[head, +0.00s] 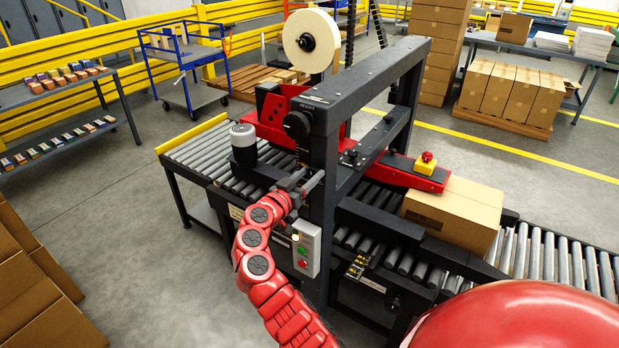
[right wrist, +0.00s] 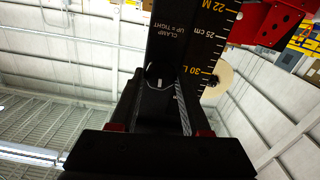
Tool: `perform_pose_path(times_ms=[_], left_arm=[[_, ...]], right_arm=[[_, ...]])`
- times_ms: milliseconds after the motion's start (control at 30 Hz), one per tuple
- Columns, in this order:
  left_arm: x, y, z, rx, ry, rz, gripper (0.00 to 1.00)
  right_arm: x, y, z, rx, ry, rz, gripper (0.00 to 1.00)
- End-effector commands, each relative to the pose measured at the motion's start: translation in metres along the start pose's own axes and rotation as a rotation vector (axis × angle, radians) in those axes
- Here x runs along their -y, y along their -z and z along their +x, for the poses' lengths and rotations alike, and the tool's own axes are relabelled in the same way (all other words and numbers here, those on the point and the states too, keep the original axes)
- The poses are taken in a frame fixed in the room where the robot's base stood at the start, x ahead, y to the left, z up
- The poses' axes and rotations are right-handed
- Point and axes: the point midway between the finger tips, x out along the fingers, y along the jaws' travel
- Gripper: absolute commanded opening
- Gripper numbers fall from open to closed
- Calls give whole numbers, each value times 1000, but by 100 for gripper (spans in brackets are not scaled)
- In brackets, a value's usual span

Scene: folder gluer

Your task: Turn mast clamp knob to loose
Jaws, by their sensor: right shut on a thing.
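The mast clamp knob (right wrist: 158,76) is a dark round knob with a short pale mark, below an upside-down label reading "CLAMP UP = TIGHT" in the right wrist view. My right gripper (right wrist: 162,88) is shut on it, with one finger on each side. The pale mark runs roughly upright in that view. In the head view my right gripper (head: 306,182) reaches the front of the black mast (head: 324,160), and the knob is hidden there. My left gripper is not in view.
A larger black knob (head: 296,125) sits above on the mast. A switch box (head: 306,250) with green and red buttons is just below my right gripper. A carton (head: 453,214) lies on the roller conveyor. A yellow-black scale (right wrist: 208,60) runs beside the clamp knob.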

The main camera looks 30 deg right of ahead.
Motion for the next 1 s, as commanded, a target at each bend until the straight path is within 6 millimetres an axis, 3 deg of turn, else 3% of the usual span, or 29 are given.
perform_pose_path(times_ms=[433,1000], left_arm=[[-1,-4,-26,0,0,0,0],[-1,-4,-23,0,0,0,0]], right_arm=[[2,-3,-1,1,0,-388,0],[4,-1,-1,0,2,-933,0]])
